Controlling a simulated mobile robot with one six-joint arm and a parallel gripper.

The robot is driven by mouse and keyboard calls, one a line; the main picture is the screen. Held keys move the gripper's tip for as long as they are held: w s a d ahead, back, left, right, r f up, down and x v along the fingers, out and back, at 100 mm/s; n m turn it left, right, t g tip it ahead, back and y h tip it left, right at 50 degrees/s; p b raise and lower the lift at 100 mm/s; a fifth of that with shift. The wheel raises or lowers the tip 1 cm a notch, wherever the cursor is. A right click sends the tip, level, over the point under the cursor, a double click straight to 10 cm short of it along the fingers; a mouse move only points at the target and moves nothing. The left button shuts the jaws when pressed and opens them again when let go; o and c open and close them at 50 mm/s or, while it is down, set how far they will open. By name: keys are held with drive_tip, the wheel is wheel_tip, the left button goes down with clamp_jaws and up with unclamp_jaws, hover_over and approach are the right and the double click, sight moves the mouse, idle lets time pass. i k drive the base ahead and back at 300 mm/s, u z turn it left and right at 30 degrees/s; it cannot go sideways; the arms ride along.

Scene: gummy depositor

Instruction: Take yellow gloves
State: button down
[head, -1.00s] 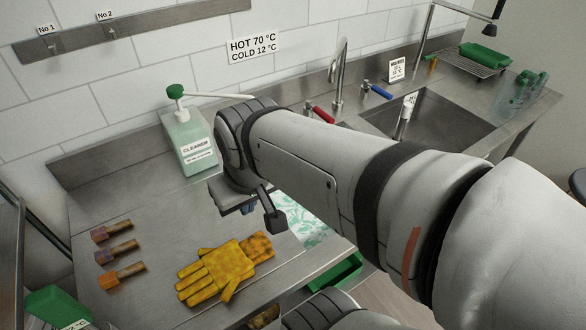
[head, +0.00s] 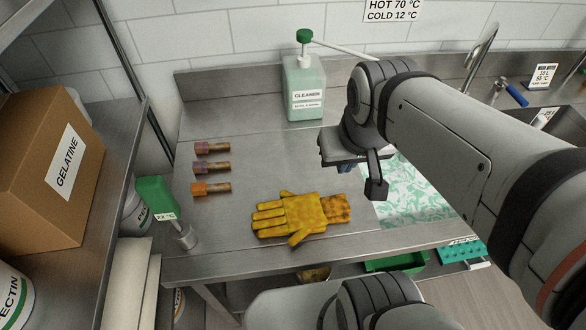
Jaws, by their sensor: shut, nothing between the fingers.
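The yellow gloves (head: 290,213) lie flat on the steel counter (head: 255,142), fingers toward the left and a browner patterned part toward the right. They look like one glove shape; whether a second lies beneath, I cannot tell. My gripper (head: 376,190) is to the right of the gloves and above the counter, apart from them. One dark finger shows; the other is hidden behind it or the wrist. It is shut and holds nothing.
A cleaner bottle (head: 304,88) stands at the back. A patterned cloth (head: 415,195) lies right of the gloves. A green-handled thermometer (head: 160,200) is at the left edge, near a gelatine box (head: 50,165) on a shelf.

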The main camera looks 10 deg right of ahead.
sight(299, 216)
drive_tip(key=z, duration=0.05)
drive_tip(key=k, duration=1.1)
drive_tip(key=u, duration=0.7)
drive_tip(key=i, duration=0.85)
drive_tip(key=z, duration=0.1)
